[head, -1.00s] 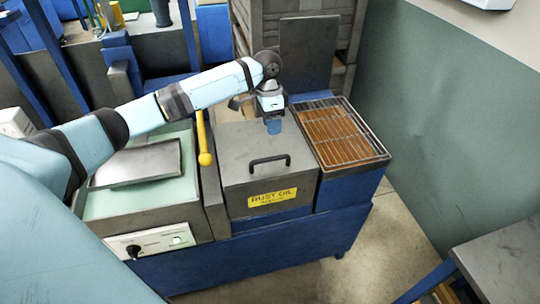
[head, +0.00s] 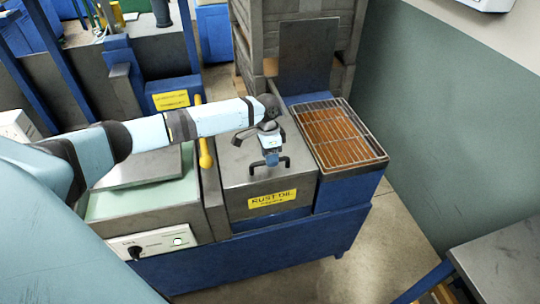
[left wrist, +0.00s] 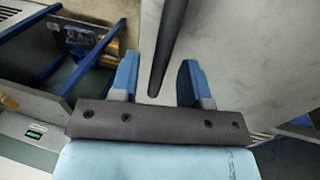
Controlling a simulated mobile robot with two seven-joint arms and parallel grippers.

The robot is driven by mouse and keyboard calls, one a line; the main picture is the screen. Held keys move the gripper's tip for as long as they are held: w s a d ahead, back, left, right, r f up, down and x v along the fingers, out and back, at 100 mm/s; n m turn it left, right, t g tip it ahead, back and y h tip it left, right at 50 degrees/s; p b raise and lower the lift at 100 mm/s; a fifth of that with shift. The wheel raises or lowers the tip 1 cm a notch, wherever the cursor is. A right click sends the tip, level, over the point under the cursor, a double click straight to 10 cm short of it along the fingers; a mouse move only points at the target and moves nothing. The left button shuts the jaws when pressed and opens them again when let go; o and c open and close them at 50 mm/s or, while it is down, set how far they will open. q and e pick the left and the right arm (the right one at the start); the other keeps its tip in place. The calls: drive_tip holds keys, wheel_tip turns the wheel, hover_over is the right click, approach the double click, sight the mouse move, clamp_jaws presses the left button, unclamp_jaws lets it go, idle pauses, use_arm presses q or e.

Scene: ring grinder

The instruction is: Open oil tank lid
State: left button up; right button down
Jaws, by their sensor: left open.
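The oil tank lid (head: 233,172) is a grey metal plate, closed flat on the tank with the yellow "RUST OIL" label (head: 272,199) on its front. Its black bar handle (head: 286,165) is partly hidden behind my left gripper (head: 271,160). The gripper is open and points down over the handle. In the left wrist view, the dark handle (left wrist: 168,45) runs lengthwise toward the gap between the two blue fingertips of the gripper (left wrist: 157,75), apart from both. The lid (left wrist: 235,45) fills the upper right there. My right gripper is not seen.
A wire rack over a rust-brown tray (head: 340,135) stands right of the tank. A yellow-knobbed lever (head: 205,158) stands to its left, beside a machine with a control panel (head: 155,245). A grey upright panel (head: 305,55) stands behind.

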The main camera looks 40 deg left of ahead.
use_arm(q)
drive_tip(key=shift+f, duration=0.25)
